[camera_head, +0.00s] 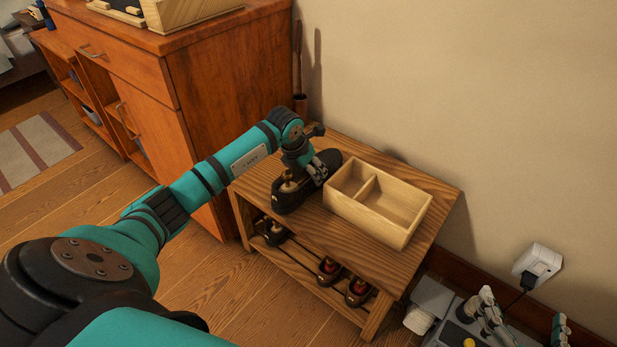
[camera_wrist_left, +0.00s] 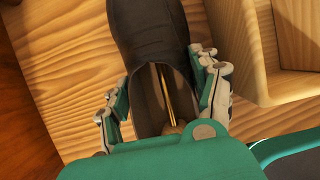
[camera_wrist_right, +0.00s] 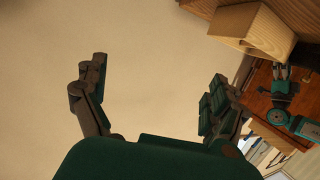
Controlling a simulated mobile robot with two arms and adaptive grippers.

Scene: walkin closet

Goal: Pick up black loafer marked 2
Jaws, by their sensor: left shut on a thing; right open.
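A black loafer (camera_head: 287,197) stands on the slatted wooden bench (camera_head: 265,170), left of the wooden box. My left gripper (camera_head: 303,179) is shut on it from above, with a finger on each side of the shoe opening. In the left wrist view the loafer (camera_wrist_left: 150,30) shows a shoe tree with metal rods and a wooden knob inside. A small mark sits on the heel, too small to read. My right gripper (camera_head: 523,308) is open and empty at the lower right; in its wrist view the fingers (camera_wrist_right: 155,90) face bare wall.
A two-compartment wooden box (camera_head: 400,235) stands empty right beside the loafer. Several dark shoes with shoe trees (camera_head: 328,272) are on the bench's lower shelf. A wooden cabinet (camera_head: 230,90) stands close on the left. A wall outlet (camera_head: 540,262) is at the right.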

